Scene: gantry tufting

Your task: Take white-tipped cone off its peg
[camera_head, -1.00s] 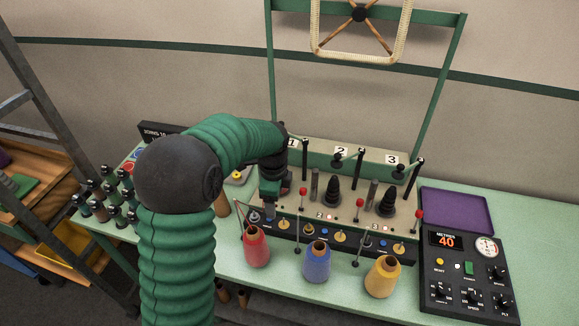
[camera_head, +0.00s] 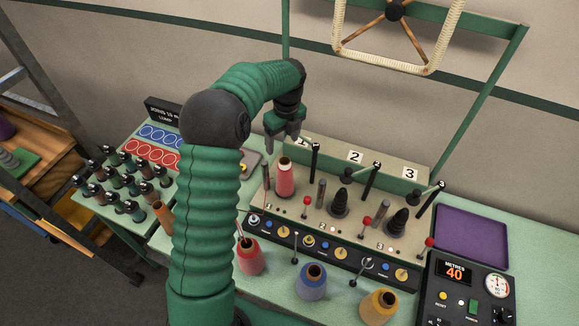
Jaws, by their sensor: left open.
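A pinkish-red cone (camera_head: 285,180) stands upright at station 1 of the winding machine, on the left. Stations 2 and 3 hold bare black cone-shaped holders, at station 2 (camera_head: 340,203) and station 3 (camera_head: 398,222). The peg inside the red cone is hidden. My right gripper is not in view.
Red (camera_head: 250,257), blue (camera_head: 311,281) and yellow (camera_head: 379,304) cones stand in front of the machine. Thin posts rise beside each station. A purple tray (camera_head: 471,235) and control box (camera_head: 468,294) are at right. Several small spools stand at left.

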